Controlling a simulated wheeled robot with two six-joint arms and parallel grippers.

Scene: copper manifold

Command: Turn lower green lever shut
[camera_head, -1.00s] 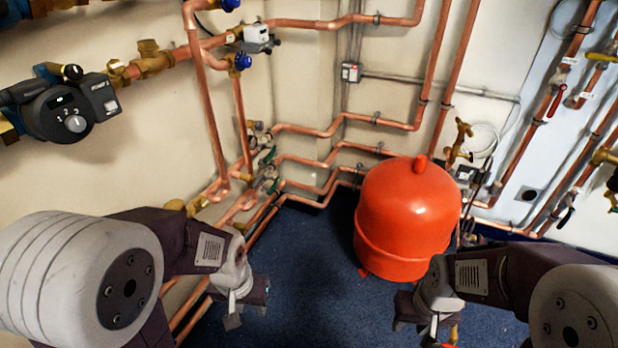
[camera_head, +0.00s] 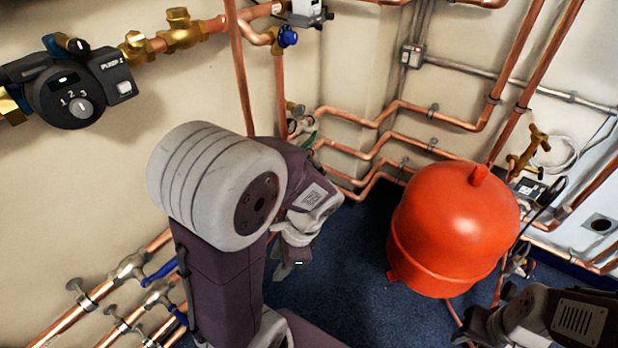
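A green lever (camera_head: 304,126) shows small at a valve on the copper pipes by the wall corner, just above my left forearm. Only this one green lever is clear; the pipe area below it is hidden behind my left arm, and I cannot see a lower green lever. My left gripper (camera_head: 290,264) hangs below its wrist, over the blue floor, lower than the visible green lever and apart from it. Its fingers are too small and dark to tell open from shut. My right gripper (camera_head: 478,328) is at the lower right, partly cut off, its fingers unclear.
A red tank (camera_head: 455,230) stands on the blue floor right of my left gripper. Copper pipes (camera_head: 385,140) run along the back wall. A pump (camera_head: 75,90) is on the left wall. Blue levers (camera_head: 160,272) sit on pipes at lower left. The floor between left gripper and tank is clear.

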